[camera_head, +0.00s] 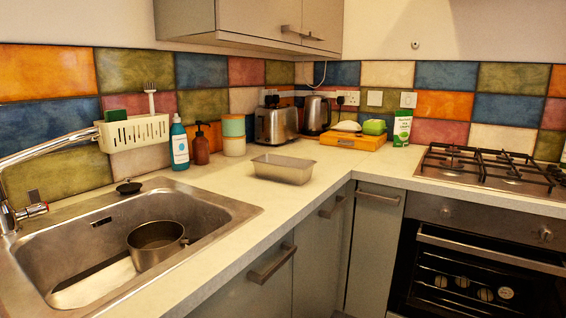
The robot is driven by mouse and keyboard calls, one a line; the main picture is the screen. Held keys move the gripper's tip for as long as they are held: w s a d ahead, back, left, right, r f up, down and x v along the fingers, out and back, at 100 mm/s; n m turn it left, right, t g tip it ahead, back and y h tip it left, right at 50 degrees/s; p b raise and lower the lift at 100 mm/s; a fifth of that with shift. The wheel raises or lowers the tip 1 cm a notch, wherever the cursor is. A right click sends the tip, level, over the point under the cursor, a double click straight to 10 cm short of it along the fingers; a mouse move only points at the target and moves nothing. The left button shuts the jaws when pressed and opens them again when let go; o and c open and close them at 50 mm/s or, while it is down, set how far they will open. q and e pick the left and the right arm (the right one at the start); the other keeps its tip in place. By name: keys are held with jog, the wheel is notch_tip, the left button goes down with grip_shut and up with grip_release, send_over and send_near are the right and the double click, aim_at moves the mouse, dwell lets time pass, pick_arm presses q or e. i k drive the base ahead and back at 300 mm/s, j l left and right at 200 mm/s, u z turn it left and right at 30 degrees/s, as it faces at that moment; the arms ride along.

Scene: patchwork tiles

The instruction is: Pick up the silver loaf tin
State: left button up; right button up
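A silver loaf tin (283,169) stands upright on the pale worktop, near the inner corner and to the right of the sink. It looks empty and its rim is clear of other things. Neither of my grippers shows in the head view.
A steel sink (232,208) with a round pan (156,244) in it is at the left. A gas hob (486,168) is at the right. Worktop before the tin is clear.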

aim_at(287, 169)
jog(key=i+l, duration=0.2)
jog(key=l, duration=0.15)
jog(key=i+l, duration=0.15)
jog(key=l, duration=0.15)
jog(key=i+l+u, duration=0.1)
jog(key=l, duration=0.25)
jog(key=i+l, duration=0.4)
jog(key=l, duration=0.3)
jog(key=u, duration=0.05)
